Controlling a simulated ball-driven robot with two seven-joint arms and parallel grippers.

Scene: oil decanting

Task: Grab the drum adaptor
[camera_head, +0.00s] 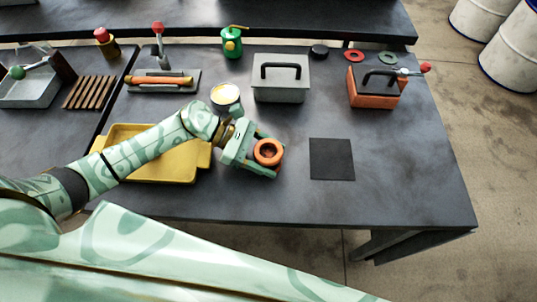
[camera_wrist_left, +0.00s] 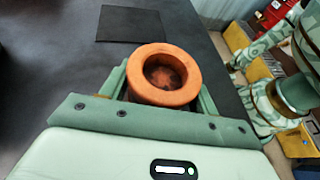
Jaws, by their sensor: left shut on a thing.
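The drum adaptor (camera_head: 268,152) is an orange ring-shaped piece with a dark hole in its middle. In the head view it sits between the fingers of my left gripper (camera_head: 270,155), right of the yellow tray. In the left wrist view the adaptor (camera_wrist_left: 163,75) is upright with its round rim facing the camera. My left gripper (camera_wrist_left: 163,85) is shut on it, with a finger at each side. Its lower part is hidden by the gripper. I cannot tell whether it touches the table. My right gripper is not in view.
A yellow tray (camera_head: 160,175) lies under my left forearm. A dark square mat (camera_head: 332,159) lies right of the gripper; the table around it is clear. A grey box (camera_head: 280,92), an orange box (camera_head: 372,100) and a tin (camera_head: 225,95) stand behind.

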